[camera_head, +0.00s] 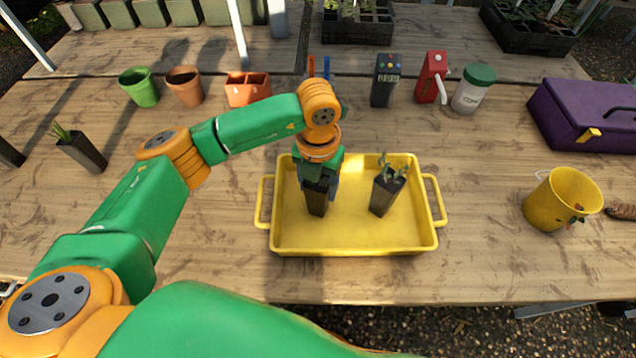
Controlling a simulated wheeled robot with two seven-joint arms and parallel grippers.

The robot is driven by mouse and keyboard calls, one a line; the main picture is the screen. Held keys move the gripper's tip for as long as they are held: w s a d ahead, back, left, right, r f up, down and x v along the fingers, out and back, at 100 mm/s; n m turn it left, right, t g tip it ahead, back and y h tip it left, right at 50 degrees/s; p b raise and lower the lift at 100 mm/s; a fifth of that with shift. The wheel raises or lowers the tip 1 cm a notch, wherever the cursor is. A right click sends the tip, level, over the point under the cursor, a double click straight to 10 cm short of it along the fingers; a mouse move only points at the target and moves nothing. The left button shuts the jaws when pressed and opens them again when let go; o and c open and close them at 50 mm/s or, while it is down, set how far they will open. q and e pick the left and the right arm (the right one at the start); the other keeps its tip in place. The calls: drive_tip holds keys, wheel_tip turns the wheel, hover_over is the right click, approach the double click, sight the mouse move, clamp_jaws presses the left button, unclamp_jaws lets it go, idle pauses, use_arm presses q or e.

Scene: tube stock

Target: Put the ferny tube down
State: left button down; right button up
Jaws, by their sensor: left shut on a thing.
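My left gripper (321,183) points down over the left part of the yellow tray (345,247). It is shut on a dark square tube (316,206). The gripper hides the top of this tube, so I cannot see its plant or tell from its leaves that it is the ferny one. The tube looks upright, inside the tray's walls; I cannot tell whether its base touches the tray floor. A second dark tube (383,196) with grey-green leaves stands in the tray to the right, slightly tilted in the picture. My right gripper is not in view.
A dark tube with grassy leaves (83,150) stands on the table at left. Pots (185,87), a meter (385,80), a red bottle (432,77) and a white jar (473,90) line the back. A yellow bucket (562,200) and purple box (590,115) are at right.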

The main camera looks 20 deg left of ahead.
use_arm(q)
drive_tip(key=shift+c, duration=0.7)
unclamp_jaws()
drive_tip(key=shift+r, duration=0.1)
drive_tip(key=shift+r, duration=0.35)
wheel_tip(320, 180, up, 12)
drive_tip(key=shift+f, duration=0.25)
